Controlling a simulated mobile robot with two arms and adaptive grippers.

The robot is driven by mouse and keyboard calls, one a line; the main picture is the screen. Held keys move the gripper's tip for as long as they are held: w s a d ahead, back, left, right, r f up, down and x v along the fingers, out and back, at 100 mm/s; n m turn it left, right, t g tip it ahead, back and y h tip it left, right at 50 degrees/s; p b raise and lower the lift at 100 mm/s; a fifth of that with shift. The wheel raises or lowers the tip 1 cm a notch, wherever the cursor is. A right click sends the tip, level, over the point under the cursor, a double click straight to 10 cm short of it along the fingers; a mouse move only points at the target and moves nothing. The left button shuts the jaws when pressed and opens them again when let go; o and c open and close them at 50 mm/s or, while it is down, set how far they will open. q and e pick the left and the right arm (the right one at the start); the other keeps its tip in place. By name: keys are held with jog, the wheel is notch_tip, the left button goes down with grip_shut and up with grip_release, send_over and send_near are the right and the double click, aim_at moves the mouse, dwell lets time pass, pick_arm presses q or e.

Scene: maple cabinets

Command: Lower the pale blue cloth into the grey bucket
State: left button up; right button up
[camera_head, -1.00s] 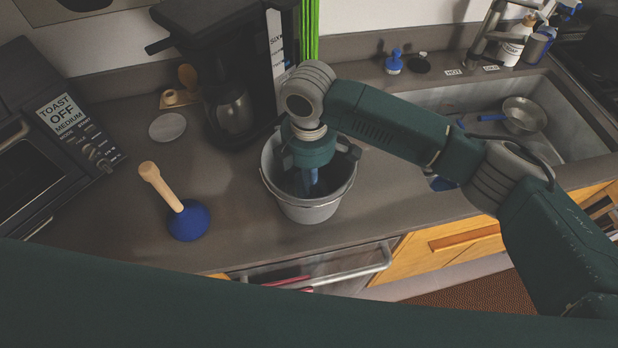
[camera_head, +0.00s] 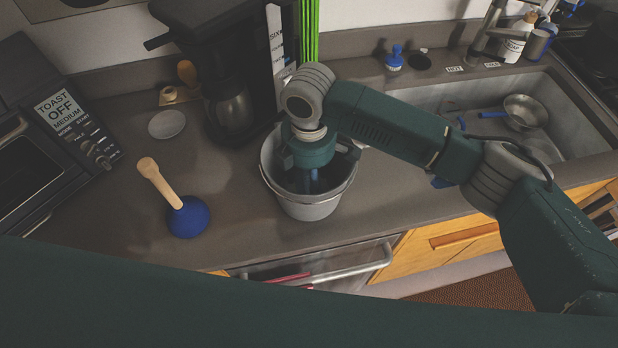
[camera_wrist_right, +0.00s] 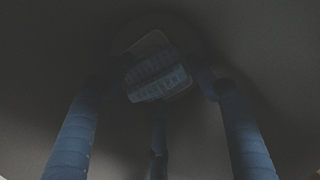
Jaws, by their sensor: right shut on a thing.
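The grey bucket (camera_head: 310,207) stands upright on the counter in front of the coffee maker. My right gripper (camera_head: 312,182) points straight down into its mouth, the fingers below the rim. In the right wrist view it is dark, with blue fingers at left, right and lower middle. Between them is a small bluish, patterned piece, the pale blue cloth (camera_wrist_right: 156,76), and the gripper is shut on it. In the head view my gripper and wrist hide the cloth. I cannot tell whether the cloth touches the bucket floor. My left gripper is out of view.
A blue plunger (camera_head: 188,217) with a wooden handle stands left of the bucket. A coffee maker (camera_head: 225,60) is close behind it, and a toaster oven (camera_head: 50,130) is at far left. The sink (camera_head: 570,140) lies to the right. Counter between plunger and bucket is clear.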

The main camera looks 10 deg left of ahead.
jog(key=o, duration=1.1)
jog(key=shift+r, duration=0.1)
